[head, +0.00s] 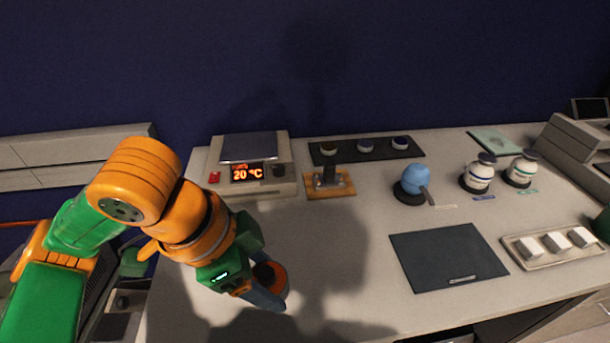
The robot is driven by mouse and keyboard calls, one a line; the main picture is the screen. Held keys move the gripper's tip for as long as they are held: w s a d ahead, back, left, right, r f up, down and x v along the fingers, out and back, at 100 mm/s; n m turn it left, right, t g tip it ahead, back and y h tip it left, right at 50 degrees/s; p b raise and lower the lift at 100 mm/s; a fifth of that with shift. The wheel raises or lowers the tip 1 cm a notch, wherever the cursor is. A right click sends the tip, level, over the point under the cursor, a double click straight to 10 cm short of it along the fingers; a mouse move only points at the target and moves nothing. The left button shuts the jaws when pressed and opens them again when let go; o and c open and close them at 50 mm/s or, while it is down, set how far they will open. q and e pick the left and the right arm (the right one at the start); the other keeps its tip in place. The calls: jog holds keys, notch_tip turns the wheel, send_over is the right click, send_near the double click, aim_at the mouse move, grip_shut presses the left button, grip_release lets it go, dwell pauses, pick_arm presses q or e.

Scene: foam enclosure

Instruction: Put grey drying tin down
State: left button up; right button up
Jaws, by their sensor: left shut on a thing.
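My left gripper (265,292) is low over the front left of the bench, its fingers pointing down and to the right. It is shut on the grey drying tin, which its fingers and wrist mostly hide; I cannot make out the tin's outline. I cannot tell whether the tin touches the bench top. My right gripper is not in view.
A hotplate (254,183) reading 20 °C stands at the back left, beside a wooden-based stand (330,188). Behind is a black mat (383,153) with three small tins. A blue bulb (415,177), two bottles, a dark mat (447,257) and a tray (523,260) lie right. The front middle is clear.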

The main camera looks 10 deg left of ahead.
pick_arm(q)
jog(key=w+a+r+n+t+y, duration=0.1)
jog(key=a+r+n+t+y, duration=0.1)
jog(key=a+n, duration=0.5)
jog(key=shift+w+r+n, duration=0.15)
jog(key=shift+w+n, duration=0.2)
jog(key=shift+n, duration=0.65)
jog(key=shift+d+y, duration=0.1)
jog(key=shift+y, duration=0.2)
